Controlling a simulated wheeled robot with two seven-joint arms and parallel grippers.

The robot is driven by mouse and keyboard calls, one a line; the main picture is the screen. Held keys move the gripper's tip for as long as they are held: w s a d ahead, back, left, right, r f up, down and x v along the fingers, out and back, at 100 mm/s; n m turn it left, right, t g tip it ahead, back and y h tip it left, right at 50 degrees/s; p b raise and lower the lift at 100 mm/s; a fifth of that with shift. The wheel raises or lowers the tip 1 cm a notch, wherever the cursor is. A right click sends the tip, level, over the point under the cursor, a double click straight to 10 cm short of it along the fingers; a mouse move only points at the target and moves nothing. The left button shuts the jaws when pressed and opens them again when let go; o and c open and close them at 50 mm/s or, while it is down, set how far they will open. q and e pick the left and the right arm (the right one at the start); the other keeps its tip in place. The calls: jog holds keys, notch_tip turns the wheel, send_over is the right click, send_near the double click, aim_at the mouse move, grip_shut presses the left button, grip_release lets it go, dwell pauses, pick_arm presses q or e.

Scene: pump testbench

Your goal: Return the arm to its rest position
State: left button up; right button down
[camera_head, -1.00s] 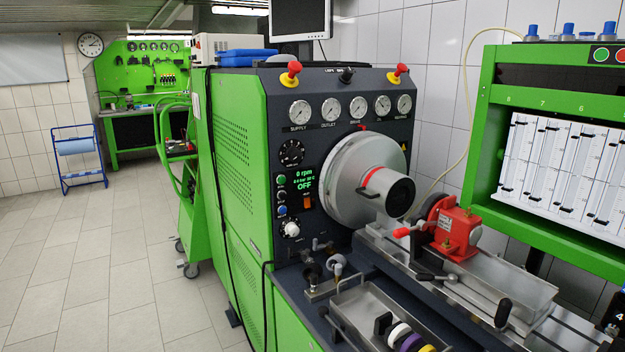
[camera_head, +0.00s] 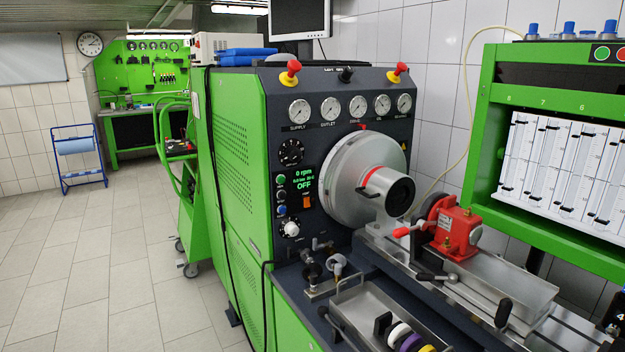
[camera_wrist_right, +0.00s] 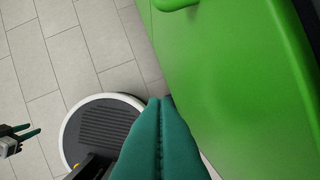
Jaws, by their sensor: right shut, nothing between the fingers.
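My right gripper (camera_wrist_right: 160,101) shows in the right wrist view as two teal fingers pressed together, with nothing between them. It hangs beside a green panel (camera_wrist_right: 235,90), which fills the right of that view. My left gripper (camera_wrist_right: 35,131) shows small at the left edge of the same view. Its two teal fingers are apart and hold nothing visible. Neither gripper shows in the head view.
The green pump testbench (camera_head: 235,150) stands in the middle of the head view, with a red pump (camera_head: 457,233) clamped on its rail. A green flow-meter cabinet (camera_head: 482,130) is at the right. Tiled floor (camera_head: 80,270) is clear at the left.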

jog(key=s+f+g, duration=0.1)
jog(key=s+f, duration=0.1)
jog(key=f, duration=0.8)
jog(key=s+f, duration=0.2)
jog(key=f, duration=0.7)
jog(key=s+d+f+g, duration=0.1)
jog(key=s+d+f, duration=0.2)
jog(key=s+f, duration=1.1)
jog(key=shift+s, duration=0.7)
jog(key=shift+d+r, duration=0.1)
